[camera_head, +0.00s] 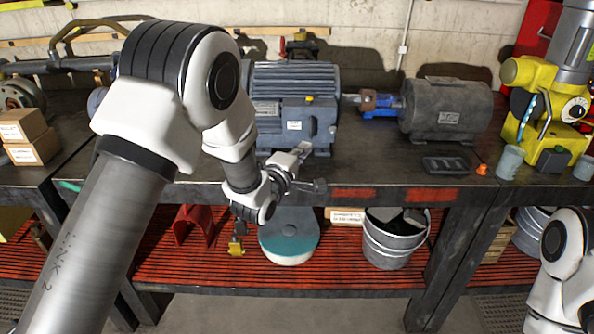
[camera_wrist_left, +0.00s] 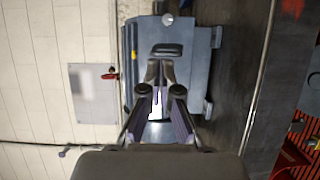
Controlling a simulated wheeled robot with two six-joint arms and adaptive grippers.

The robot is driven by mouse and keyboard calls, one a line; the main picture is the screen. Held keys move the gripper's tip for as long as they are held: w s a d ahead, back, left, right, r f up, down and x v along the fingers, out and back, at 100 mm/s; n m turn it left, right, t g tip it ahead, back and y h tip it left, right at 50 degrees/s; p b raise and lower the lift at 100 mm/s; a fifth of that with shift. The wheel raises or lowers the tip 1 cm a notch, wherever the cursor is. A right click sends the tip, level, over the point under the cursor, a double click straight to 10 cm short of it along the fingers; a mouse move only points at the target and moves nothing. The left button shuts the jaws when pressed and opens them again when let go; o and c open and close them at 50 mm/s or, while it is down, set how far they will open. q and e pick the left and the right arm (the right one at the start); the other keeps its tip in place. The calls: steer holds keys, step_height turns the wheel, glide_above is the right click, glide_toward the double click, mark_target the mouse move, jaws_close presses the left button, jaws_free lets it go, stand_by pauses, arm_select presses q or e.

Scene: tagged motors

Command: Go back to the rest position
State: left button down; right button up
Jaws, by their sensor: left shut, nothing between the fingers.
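My left gripper (camera_head: 303,150) is in front of the large blue-grey motor (camera_head: 293,88) on the workbench, at the height of its lower part in the head view. The left wrist view also shows this gripper (camera_wrist_left: 161,66), its fingers together and empty, with the motor (camera_wrist_left: 194,48) behind them. Whether the fingertips touch the motor I cannot tell. My left arm crosses the left half of the head view. Part of my right arm shows at the lower right, but its gripper is out of view.
A dark grey motor (camera_head: 447,108) with a blue pump (camera_head: 380,104) stands to the right on the bench (camera_head: 380,172). A black tray (camera_head: 446,164), grey cups and a yellow machine (camera_head: 535,85) are farther right. Cardboard boxes (camera_head: 33,148) sit left. A bucket (camera_head: 391,245) stands on the lower shelf.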

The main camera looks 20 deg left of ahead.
arm_select(q)
steer(key=s+a+f+g+y, duration=0.1)
steer(key=s+f+g, duration=0.2)
steer(key=s+f, duration=0.5)
steer(key=s+a+f+g, duration=0.2)
steer(key=s+f, duration=0.3)
steer(key=f, duration=0.7)
steer(key=s+a+f+g+y, duration=0.1)
steer(key=s+f+g, duration=0.2)
steer(key=s+f, duration=0.5)
steer(key=s+a+f+m+g, duration=0.1)
steer(key=s+f+m+g, duration=0.4)
steer(key=s, duration=0.5)
steer(key=s+a+f+m+g, duration=0.1)
steer(key=s+f+m+g, duration=0.3)
steer(key=s+m, duration=0.6)
steer(key=shift+s+a+f+m+g+y+b, duration=0.15)
steer(key=shift+s+f+m+g+y+b, duration=0.2)
steer(key=shift+s+f, duration=0.3)
